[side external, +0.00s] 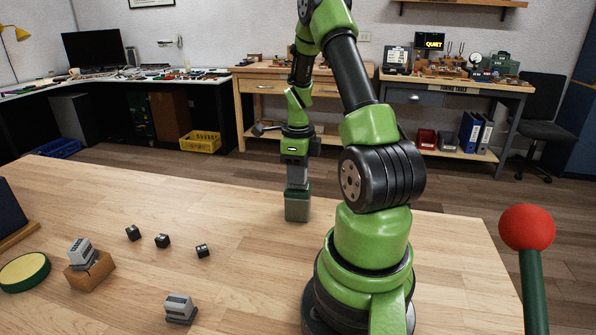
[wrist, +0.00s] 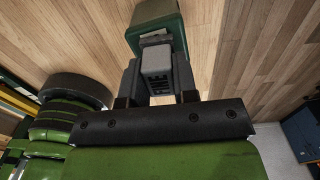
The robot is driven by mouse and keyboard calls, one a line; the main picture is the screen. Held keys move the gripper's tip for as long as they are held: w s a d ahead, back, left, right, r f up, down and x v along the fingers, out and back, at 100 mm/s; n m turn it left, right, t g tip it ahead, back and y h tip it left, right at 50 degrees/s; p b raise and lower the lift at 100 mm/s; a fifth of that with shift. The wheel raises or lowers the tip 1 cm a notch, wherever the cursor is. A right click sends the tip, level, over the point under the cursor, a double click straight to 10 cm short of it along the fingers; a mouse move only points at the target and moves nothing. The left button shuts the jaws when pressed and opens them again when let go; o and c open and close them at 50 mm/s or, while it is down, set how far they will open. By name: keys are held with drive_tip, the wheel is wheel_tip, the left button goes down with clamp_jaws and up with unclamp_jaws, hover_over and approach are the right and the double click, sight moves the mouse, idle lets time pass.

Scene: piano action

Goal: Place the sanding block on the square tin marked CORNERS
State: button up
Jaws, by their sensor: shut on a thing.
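My gripper (side external: 297,178) points down near the far edge of the table, right above a square green tin (side external: 297,208). In the wrist view my gripper (wrist: 156,55) is shut on a grey block (wrist: 155,62), which I take to be the sanding block. The green tin (wrist: 152,17) lies just beyond the fingertips in that view. The block is over the tin or against its top; I cannot tell whether they touch. No marking on the tin is readable.
A grey block on a brown box (side external: 92,272), another grey block (side external: 180,308), several small black cubes (side external: 162,241) and a round yellow-green tin (side external: 24,271) stand on the left of the table. The wood between them and the green tin is clear.

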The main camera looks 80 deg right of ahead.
drive_tip(key=o, duration=0.9)
drive_tip(key=shift+f, duration=0.15)
drive_tip(key=shift+o, duration=0.2)
